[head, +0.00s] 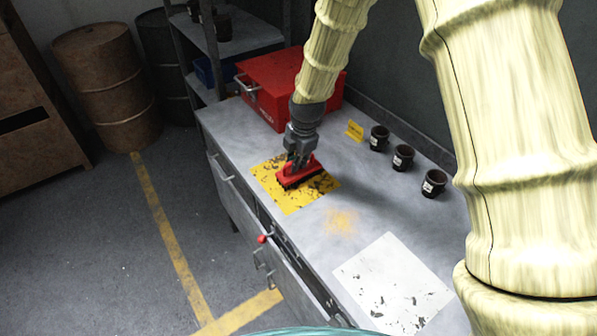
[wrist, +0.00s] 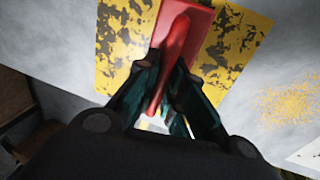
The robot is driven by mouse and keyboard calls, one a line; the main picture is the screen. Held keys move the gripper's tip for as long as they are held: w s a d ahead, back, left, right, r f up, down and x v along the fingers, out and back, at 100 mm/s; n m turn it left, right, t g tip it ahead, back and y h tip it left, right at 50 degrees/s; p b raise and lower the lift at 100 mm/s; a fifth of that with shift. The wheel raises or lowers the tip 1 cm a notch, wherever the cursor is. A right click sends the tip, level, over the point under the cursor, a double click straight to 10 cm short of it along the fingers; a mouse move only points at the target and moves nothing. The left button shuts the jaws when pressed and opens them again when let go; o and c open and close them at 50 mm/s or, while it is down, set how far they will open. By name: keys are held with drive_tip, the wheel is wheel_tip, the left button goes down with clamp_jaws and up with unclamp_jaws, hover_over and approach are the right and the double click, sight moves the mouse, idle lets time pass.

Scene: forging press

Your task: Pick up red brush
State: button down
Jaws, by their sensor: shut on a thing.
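The red brush (head: 300,174) with dark bristles is over the worn yellow patch (head: 296,203) on the grey workbench. My gripper (head: 298,160) comes down on it from above and is shut on its handle. In the wrist view the red brush (wrist: 185,25) has its handle between the two fingers of my gripper (wrist: 165,100), with its wide head beyond them. I cannot tell whether the bristles touch the bench.
A red toolbox (head: 268,88) stands behind my gripper. Several dark cups, one of them here (head: 403,157), and a yellow tag (head: 355,131) line the back right. A white worn patch (head: 392,283) lies nearer. A drawer (head: 300,285) is partly open at the bench front.

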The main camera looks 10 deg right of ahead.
drive_tip(key=shift+r, duration=0.15)
drive_tip(key=shift+r+b, duration=0.55)
drive_tip(key=shift+r, duration=0.3)
drive_tip(key=shift+s+r+b, duration=0.2)
drive_tip(key=shift+r+b, duration=0.2)
drive_tip(key=shift+r, duration=0.35)
drive_tip(key=s+a+r+b, duration=0.1)
drive_tip(key=s+b, duration=0.2)
drive_tip(key=s, duration=1.2)
drive_tip(key=shift+s+r+b, duration=0.3)
drive_tip(key=c, duration=2.1)
unclamp_jaws()
clamp_jaws()
drive_tip(key=shift+a, duration=0.1)
